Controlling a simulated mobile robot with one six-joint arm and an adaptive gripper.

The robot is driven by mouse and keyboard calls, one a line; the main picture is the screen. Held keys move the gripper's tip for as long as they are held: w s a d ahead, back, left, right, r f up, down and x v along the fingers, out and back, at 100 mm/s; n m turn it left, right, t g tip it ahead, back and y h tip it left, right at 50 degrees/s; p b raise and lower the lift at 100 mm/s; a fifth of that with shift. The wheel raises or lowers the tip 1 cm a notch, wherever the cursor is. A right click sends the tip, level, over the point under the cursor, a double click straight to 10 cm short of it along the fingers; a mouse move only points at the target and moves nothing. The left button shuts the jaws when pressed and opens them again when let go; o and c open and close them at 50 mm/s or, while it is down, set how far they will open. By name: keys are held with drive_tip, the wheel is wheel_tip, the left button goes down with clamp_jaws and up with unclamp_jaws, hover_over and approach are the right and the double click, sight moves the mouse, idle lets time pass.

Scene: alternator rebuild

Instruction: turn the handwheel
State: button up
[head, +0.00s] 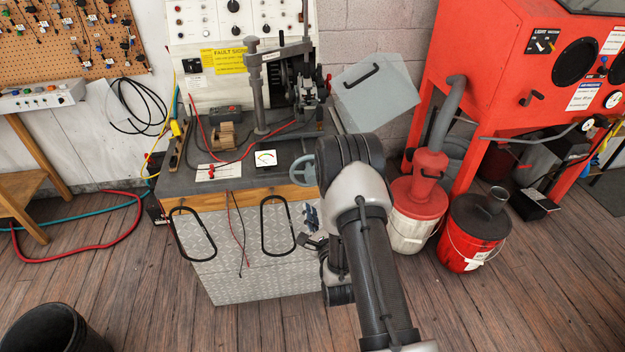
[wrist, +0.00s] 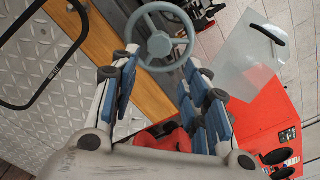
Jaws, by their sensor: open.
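The handwheel (head: 303,171) is a grey spoked wheel on the right front of the test bench, beside my arm in the head view. In the wrist view the handwheel (wrist: 160,44) lies just past my fingertips, with its rim and hub visible. My gripper (wrist: 163,70) is open and empty, with its blue-padded fingers spread to either side below the wheel. In the head view my gripper (head: 311,228) is small, below the wheel in front of the bench and partly hidden by my arm. I cannot tell whether a fingertip touches the rim.
The bench (head: 255,262) has a wooden front edge and black handles (head: 280,226). A meter (head: 265,158) and press stand (head: 259,95) are on top. A grey panel (head: 378,95) leans behind the wheel. Red-lidded and black-lidded buckets (head: 470,240) stand right.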

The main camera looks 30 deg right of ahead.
sight(312, 179)
drive_tip(key=w+d+n, duration=0.1)
drive_tip(key=w+n, duration=0.3)
drive_tip(key=n, duration=0.6)
drive_tip(key=w+d+n, duration=0.1)
drive_tip(key=w+n, duration=0.4)
drive_tip(key=n, duration=0.5)
drive_tip(key=w+d+n+b, duration=0.1)
drive_tip(key=w+n, duration=0.3)
drive_tip(key=n, duration=0.6)
drive_tip(key=shift+w+d+r, duration=0.1)
drive_tip(key=shift+w+d, duration=0.3)
drive_tip(key=shift+d, duration=0.1)
drive_tip(key=shift+c, duration=0.3)
drive_tip(key=c, duration=0.7)
drive_tip(key=shift+m, duration=0.9)
